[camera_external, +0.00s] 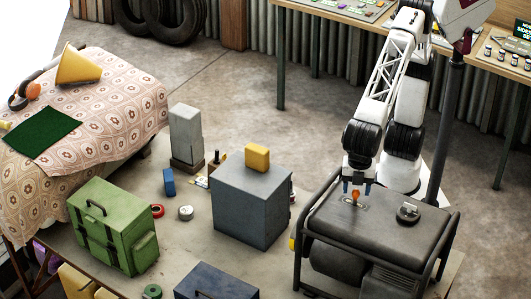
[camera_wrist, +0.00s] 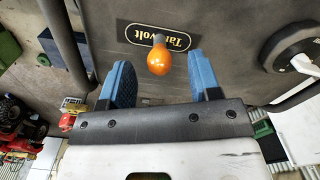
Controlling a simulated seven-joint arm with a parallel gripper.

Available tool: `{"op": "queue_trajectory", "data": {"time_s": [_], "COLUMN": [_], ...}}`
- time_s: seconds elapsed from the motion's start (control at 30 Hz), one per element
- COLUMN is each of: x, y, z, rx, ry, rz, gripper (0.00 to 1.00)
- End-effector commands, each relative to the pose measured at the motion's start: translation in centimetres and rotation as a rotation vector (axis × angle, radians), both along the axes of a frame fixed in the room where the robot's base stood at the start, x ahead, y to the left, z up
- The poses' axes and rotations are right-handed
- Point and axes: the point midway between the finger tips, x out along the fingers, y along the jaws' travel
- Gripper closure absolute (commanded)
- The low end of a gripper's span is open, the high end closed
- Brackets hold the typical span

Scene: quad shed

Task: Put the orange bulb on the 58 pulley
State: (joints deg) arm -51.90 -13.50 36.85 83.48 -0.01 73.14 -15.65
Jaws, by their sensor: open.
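The orange bulb (camera_external: 356,195) stands on the dark top of a generator (camera_external: 375,226), over a label. In the wrist view the bulb (camera_wrist: 160,58) shows between and just ahead of my two blue fingertips, with a gap on each side. My gripper (camera_external: 357,187) points down over it, open and holding nothing; it also shows in the wrist view (camera_wrist: 162,68). A dark round disc (camera_external: 408,213) with a raised hub lies to the right on the same top, and in the wrist view the disc (camera_wrist: 278,50) is at the right edge. No 58 is readable on it.
Black tube rails (camera_external: 297,255) frame the generator. A grey block (camera_external: 250,208) with a yellow object (camera_external: 257,157) on top stands to the left. A green case (camera_external: 112,227), small tape rolls and a cloth-covered table (camera_external: 110,100) are farther left. The top between bulb and disc is clear.

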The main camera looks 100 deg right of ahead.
Motion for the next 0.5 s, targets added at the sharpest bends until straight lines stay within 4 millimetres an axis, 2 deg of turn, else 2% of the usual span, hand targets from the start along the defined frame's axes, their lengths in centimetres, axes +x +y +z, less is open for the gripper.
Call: {"op": "queue_trajectory", "data": {"time_s": [0.2, 0.5], "x": [0.0, 0.0], "y": [0.0, 0.0], "z": [-1.9, -2.4], "rx": [-0.001, -0.001], "ry": [0.0, 0.0], "rz": [0.0, 0.0], "gripper": [0.43, 0.43]}}
